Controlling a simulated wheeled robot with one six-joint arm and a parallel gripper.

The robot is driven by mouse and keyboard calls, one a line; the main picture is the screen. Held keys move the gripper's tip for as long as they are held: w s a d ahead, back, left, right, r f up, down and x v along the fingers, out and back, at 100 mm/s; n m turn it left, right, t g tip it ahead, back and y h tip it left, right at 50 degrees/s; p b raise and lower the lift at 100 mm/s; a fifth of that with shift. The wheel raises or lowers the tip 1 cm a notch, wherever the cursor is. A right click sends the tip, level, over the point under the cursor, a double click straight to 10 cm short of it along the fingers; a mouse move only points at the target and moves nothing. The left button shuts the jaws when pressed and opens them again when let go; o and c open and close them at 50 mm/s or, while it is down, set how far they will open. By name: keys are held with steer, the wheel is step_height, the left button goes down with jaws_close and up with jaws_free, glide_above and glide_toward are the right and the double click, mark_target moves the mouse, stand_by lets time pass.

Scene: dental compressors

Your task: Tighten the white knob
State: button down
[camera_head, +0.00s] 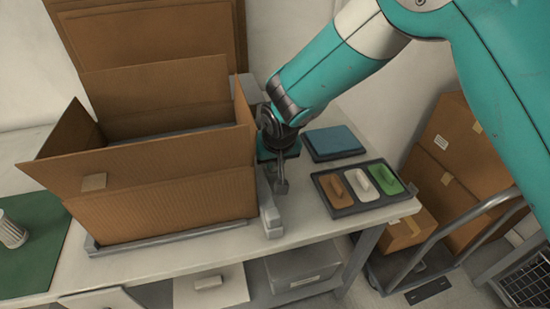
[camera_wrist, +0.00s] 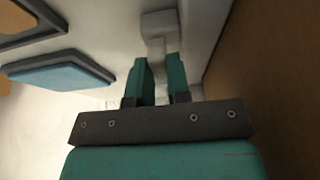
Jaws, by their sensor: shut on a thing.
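My gripper (camera_head: 279,184) points down beside the right wall of the open cardboard box, above the bench. In the wrist view my gripper (camera_wrist: 160,82) has its two teal fingers closed around a pale, stepped piece (camera_wrist: 159,45), which looks like the white knob and its mount. Its wider end shows beyond the fingertips. The part between the fingers is mostly hidden, and I cannot tell how far it is turned. In the head view the knob itself is not clear; a grey clamp-like fixture (camera_head: 271,217) stands at the box's right edge.
The cardboard box (camera_head: 165,185) stands close on the left of my gripper. A blue pad (camera_head: 336,142) and a dark tray (camera_head: 345,211) with brown, white and green pieces lie to the right. A green mat (camera_head: 40,262) is at far left. Boxes on a trolley stand beyond the bench.

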steer(key=shift+w+r, duration=0.1)
stand_by(0.4)
steer(key=c, duration=1.1)
jaws_free()
steer(key=v, duration=1.7)
steer(key=shift+s+r+b, duration=0.1)
steer(key=shift+s+b, duration=0.1)
steer(key=shift+b, duration=0.2)
steer(key=shift+d, duration=0.1)
steer(key=s+d+r+n+g+y+p, duration=0.1)
steer(key=s+d+r, duration=0.1)
steer(key=s+d, duration=0.2)
steer(key=s+d+r+n+g+y+p, duration=0.1)
steer(key=s+d, duration=0.4)
steer(key=s, duration=0.5)
steer(key=s+d+r+n+g+y+p, duration=0.1)
steer(key=s+d+r+g, duration=0.1)
steer(key=s+d, duration=0.3)
steer(key=shift+s+r+n, duration=0.2)
steer(key=shift+s+r, duration=0.1)
steer(key=shift+s, duration=0.25)
steer(key=shift+s+r+n, duration=0.2)
steer(key=shift+s+r, duration=0.05)
steer(key=shift+s, duration=0.3)
